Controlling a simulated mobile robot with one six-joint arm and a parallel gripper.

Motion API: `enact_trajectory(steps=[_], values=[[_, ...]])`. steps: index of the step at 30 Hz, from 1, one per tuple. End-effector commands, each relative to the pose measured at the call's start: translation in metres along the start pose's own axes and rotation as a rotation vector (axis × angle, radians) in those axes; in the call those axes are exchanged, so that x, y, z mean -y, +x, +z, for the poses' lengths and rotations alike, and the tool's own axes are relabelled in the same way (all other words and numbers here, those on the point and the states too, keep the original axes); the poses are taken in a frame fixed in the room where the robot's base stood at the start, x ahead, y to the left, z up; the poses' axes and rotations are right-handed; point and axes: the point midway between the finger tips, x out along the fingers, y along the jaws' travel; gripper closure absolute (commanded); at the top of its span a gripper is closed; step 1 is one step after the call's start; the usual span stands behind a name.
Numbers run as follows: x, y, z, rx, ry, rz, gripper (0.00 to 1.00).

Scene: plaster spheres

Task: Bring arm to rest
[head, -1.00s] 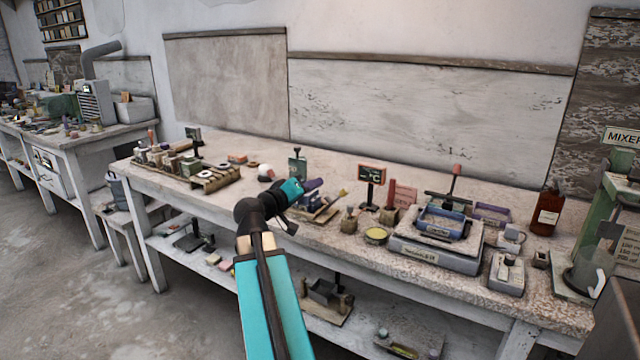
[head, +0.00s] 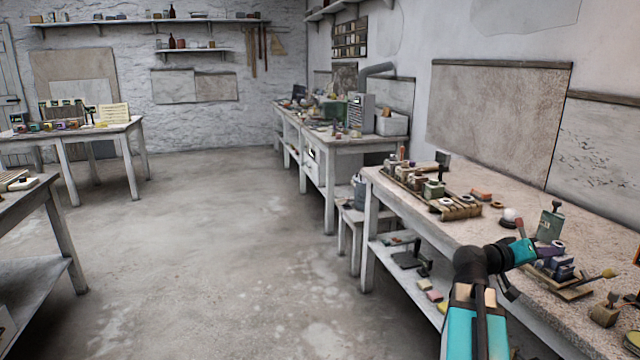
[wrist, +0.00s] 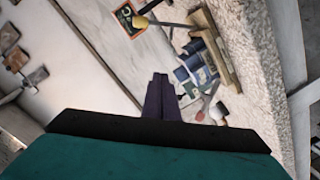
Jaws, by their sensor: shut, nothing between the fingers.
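My arm reaches over the near edge of the right-hand bench (head: 400,185) in the head view. My gripper (wrist: 160,82) shows in the wrist view as two dark purple fingers, shut together with nothing between them. In the head view its tip is hard to make out against a dark blue and purple item on a wooden stand. A white sphere (head: 509,214) rests on the bench just beyond my wrist.
A wooden rack with small pots (head: 437,188) stands left of my arm, and a green box (head: 550,222) behind it. A small stool (head: 352,220) stands by the bench's end. Open concrete floor (head: 220,240) lies to the left, with tables (head: 78,134) beyond.

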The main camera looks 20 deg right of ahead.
Motion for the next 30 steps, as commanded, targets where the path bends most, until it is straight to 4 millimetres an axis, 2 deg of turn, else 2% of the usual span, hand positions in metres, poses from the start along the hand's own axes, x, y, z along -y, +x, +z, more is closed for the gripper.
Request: enact_trajectory(steps=[1,8,14,18,23,30], values=[[0.018,-0.007,-0.002,-0.006,-0.021,-0.022,1.0],[0.099,-0.042,0.007,-0.023,-0.11,-0.12,1.0],[0.167,-0.075,0.029,-0.017,-0.175,-0.221,1.0],[0.213,-0.101,0.051,-0.001,-0.218,-0.295,1.0],[0.26,-0.132,0.083,0.027,-0.271,-0.378,1.0],[0.321,-0.183,0.141,0.083,-0.362,-0.502,1.0]])
